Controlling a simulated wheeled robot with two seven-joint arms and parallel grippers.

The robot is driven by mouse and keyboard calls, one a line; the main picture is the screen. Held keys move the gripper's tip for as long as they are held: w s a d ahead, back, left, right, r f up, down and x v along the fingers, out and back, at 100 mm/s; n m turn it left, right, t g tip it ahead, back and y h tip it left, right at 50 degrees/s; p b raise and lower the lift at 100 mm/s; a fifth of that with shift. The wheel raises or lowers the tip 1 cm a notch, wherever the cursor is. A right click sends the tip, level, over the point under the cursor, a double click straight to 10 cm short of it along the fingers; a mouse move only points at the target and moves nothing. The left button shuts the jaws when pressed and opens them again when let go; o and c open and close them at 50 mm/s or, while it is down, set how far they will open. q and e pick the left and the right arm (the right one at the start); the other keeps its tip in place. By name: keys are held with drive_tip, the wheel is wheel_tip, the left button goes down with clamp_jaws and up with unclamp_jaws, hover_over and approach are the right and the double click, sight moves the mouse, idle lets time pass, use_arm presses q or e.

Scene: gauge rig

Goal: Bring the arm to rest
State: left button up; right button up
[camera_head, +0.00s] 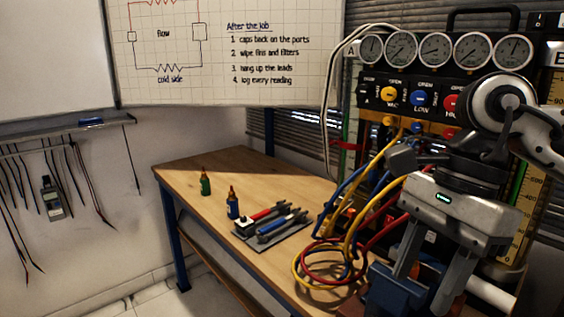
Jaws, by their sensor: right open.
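My right arm comes in from the right, in front of the gauge rig (436,52). My right gripper (416,290) points down, its two grey fingers apart. I see nothing clearly held between them. A blue block-like thing (380,290) shows behind and beside the fingers; I cannot tell whether they touch it. Coiled yellow, red and blue hoses (313,268) lie on the wooden bench (215,160) left of the gripper. The hoses run up towards the rig, partly hidden by my arm. My left gripper is not in view.
A green bottle (205,185) and a blue bottle (233,207) stand on the bench. A grey tray (290,240) holds red and blue tools. A whiteboard (290,85) and hanging leads (75,175) are on the walls. The bench's back left is clear.

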drive_tip(key=s+a+m+g+y, duration=0.3)
drive_tip(key=a+y, duration=0.4)
drive_tip(key=a, duration=0.1)
drive_tip(key=s+a+m+g+y, duration=0.25)
drive_tip(key=a+y, duration=0.35)
drive_tip(key=a, duration=0.3)
drive_tip(key=w+d+f+m+t+y, duration=0.2)
drive_tip(key=w+m+t, duration=0.3)
drive_tip(key=m+t, duration=0.65)
drive_tip(key=w+d+f+m+t+y, duration=0.15)
drive_tip(key=w+m+t, duration=0.35)
drive_tip(key=m+t, duration=0.7)
drive_tip(key=w+d+f+m+t+h, duration=0.1)
drive_tip(key=d+f+m+h, duration=0.4)
drive_tip(key=f+m+h, duration=0.85)
drive_tip(key=s+d+f+m+g+h, duration=0.1)
drive_tip(key=s+d+f+m+g, duration=0.2)
drive_tip(key=s+f+m, duration=0.3)
drive_tip(key=s+d+f+m+g+h, duration=0.2)
drive_tip(key=s+d+f+m+g, duration=0.2)
drive_tip(key=f, duration=1)
drive_tip(key=s+m, duration=0.2)
drive_tip(key=m, duration=0.1)
drive_tip(key=shift+s, duration=0.3)
